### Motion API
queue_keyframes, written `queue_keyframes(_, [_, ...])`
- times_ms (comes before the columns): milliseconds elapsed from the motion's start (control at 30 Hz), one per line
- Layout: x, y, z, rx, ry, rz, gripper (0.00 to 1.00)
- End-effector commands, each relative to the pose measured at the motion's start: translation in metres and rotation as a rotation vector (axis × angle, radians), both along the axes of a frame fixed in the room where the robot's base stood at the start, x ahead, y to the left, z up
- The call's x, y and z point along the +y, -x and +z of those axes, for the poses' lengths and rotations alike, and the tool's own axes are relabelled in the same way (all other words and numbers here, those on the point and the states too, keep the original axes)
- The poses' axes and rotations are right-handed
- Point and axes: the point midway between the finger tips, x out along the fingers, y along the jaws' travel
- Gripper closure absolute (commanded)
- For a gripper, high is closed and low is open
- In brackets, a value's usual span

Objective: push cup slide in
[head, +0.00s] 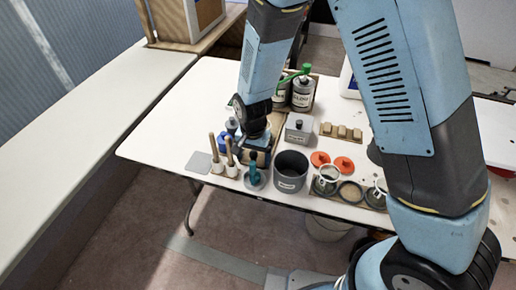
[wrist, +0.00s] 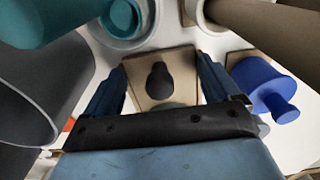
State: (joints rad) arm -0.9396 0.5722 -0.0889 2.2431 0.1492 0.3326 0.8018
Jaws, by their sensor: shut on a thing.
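My gripper (head: 256,146) points down at the table, left of the grey cup. In the head view the tan board (head: 261,158) shows only as a small part below the gripper. The dark grey cup (head: 290,176), with a label on its front, stands upright and apart at the right; its wall fills the left of the wrist view (wrist: 35,85). I cannot tell which part is the cup slide.
A teal-handled tool (head: 254,173) and two wooden-handled items (head: 222,160) stand close in front. A blue knob (wrist: 265,85) sits right of the fingers in the wrist view. Orange discs (head: 332,162), a grey box (head: 298,128) and cans (head: 302,94) are nearby. The table's left end is clear.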

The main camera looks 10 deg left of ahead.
Motion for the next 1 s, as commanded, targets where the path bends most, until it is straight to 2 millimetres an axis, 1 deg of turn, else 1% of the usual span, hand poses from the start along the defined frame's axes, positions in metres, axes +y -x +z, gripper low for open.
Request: queue_keyframes(1000, [-0.003, -0.05, 0.0, -0.002, -0.002, 0.0, 0.28])
